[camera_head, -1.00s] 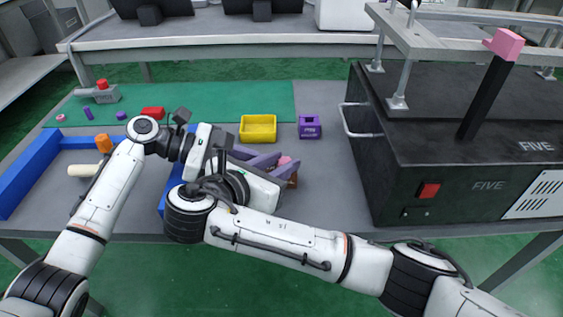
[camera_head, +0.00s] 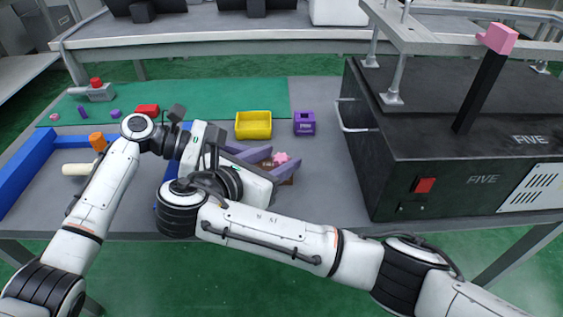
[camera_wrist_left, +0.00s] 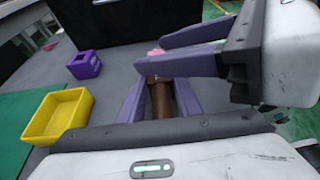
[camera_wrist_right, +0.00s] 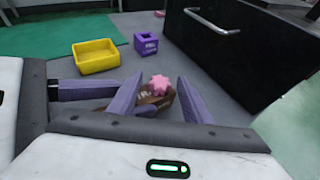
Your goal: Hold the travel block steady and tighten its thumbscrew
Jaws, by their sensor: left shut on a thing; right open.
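The travel block (camera_wrist_right: 146,102) is a brown block with lettering, low on the table. Its thumbscrew (camera_wrist_right: 159,83) is a pink, star-shaped knob on its top; it also shows in the head view (camera_head: 281,158). My left gripper (camera_wrist_left: 161,98) is shut on the brown block, with one purple finger on each side. My right gripper (camera_wrist_right: 160,92) is open, its purple fingers spread on either side of the pink knob with gaps visible. In the head view, my right gripper's body hides most of the block and the left fingers.
A yellow bin (camera_head: 253,125) and a purple box (camera_head: 304,123) stand behind the grippers. A black cabinet (camera_head: 400,160) with a handle stands to the right. Blue rails (camera_head: 28,175) and an orange-topped peg (camera_head: 97,141) lie to the left. Grey table is clear before the cabinet.

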